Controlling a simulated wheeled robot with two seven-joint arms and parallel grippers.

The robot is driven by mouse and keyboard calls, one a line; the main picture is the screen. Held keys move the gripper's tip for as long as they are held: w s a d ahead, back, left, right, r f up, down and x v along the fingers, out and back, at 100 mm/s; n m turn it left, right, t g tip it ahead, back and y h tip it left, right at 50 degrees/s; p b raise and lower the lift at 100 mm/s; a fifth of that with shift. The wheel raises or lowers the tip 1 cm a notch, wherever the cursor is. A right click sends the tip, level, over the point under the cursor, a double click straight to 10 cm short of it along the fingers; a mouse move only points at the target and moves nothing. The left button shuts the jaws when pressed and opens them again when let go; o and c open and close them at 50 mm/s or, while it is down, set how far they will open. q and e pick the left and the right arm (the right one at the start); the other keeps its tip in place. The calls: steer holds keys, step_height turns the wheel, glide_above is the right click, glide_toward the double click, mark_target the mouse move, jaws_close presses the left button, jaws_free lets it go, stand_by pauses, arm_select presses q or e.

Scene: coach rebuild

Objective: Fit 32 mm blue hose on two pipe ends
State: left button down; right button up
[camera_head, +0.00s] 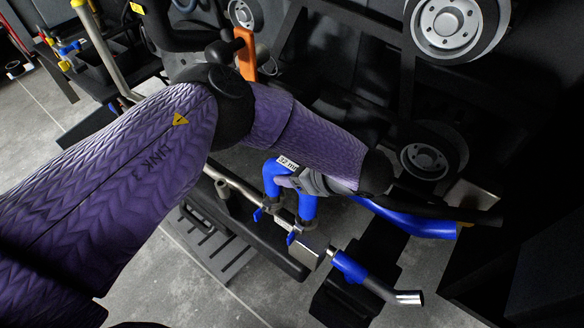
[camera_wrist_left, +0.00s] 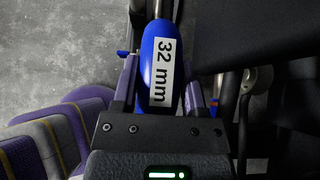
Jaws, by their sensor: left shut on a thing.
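The blue hose (camera_head: 271,178) carries a white "32 mm" label and is bent, with two blue legs pointing down towards the metal pipework. My left gripper (camera_head: 287,182) is shut on it near the label. In the left wrist view the labelled hose (camera_wrist_left: 158,62) lies between the two fingers, and a thin metal pipe (camera_wrist_left: 157,8) shows just beyond its far end. The metal pipe (camera_head: 240,185) in the head view runs down right beneath the hose. Whether the hose legs sit on the pipe ends or only in front of them, I cannot tell. My right gripper is not in view.
Another blue hose (camera_head: 415,222) lies to the right of my gripper. A blue sleeve (camera_head: 348,266) sits on a bent pipe with an open chrome end (camera_head: 408,297). A metal block (camera_head: 308,250) is below the hose. Dark frame bars and wheels (camera_head: 447,25) crowd the upper right.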

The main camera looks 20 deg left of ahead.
arm_select(q)
steer(key=shift+f, duration=0.4)
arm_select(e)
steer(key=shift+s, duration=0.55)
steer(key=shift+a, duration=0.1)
arm_select(q)
steer(key=shift+f+b, duration=0.3)
steer(key=shift+f, duration=0.35)
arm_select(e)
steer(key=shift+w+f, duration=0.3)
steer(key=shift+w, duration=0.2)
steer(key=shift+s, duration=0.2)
